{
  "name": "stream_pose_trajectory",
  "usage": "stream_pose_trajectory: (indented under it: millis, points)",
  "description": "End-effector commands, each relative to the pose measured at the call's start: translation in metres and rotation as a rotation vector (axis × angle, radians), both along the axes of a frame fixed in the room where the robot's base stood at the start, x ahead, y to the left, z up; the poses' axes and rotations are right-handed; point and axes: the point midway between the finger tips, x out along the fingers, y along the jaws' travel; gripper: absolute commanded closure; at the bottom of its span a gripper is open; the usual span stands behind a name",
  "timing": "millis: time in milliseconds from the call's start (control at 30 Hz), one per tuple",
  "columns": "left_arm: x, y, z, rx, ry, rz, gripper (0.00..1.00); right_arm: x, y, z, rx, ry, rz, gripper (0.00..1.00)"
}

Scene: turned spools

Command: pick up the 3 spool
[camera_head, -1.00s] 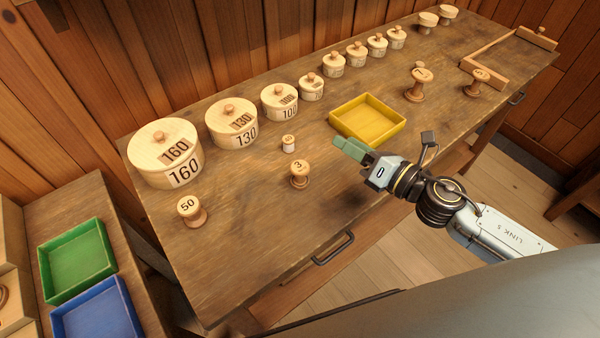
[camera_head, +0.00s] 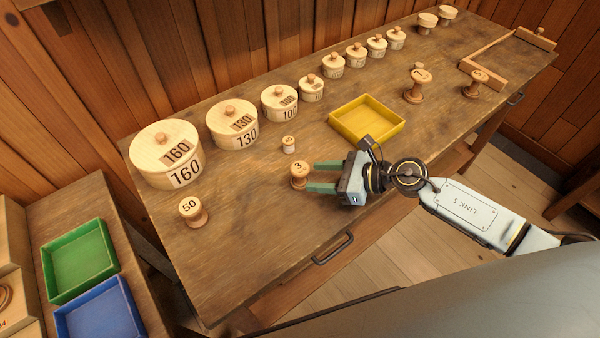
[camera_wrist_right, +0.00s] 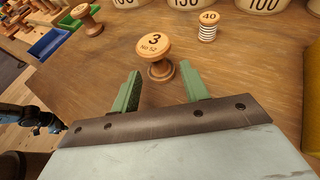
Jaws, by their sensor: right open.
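The 3 spool (camera_head: 299,175) is a small turned wooden spool standing upright on the workbench in the head view. It also shows in the right wrist view (camera_wrist_right: 155,47), with "3" and smaller print on its top. My right gripper (camera_head: 312,176) is open, its green fingers pointing left at the spool. In the wrist view the spool stands just beyond and between the two fingertips (camera_wrist_right: 163,82), not gripped. My left gripper is not in the head view.
The 50 spool (camera_head: 192,211) and a small 40 spool (camera_head: 289,144) stand nearby. Lidded round boxes, such as the 160 box (camera_head: 165,160), line the back. A yellow tray (camera_head: 367,137) lies to the right. Green (camera_head: 76,259) and blue (camera_head: 100,308) trays are at lower left.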

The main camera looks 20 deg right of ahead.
Motion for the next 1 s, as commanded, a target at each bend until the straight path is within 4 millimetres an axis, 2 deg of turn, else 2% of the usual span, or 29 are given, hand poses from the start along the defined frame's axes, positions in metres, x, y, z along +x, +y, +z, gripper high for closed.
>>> stream_pose_trajectory:
  millis: [333, 667, 1000]
  points:
    - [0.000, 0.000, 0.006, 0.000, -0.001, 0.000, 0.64, 0.024, 0.036, -0.013, 0.004, 0.000, -0.001, 0.55]
    - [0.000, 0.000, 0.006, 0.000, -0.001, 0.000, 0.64, 0.028, 0.042, -0.017, 0.001, 0.001, 0.000, 0.55]
    - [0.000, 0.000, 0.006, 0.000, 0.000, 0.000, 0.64, 0.028, 0.041, -0.017, 0.001, 0.001, -0.001, 0.98]
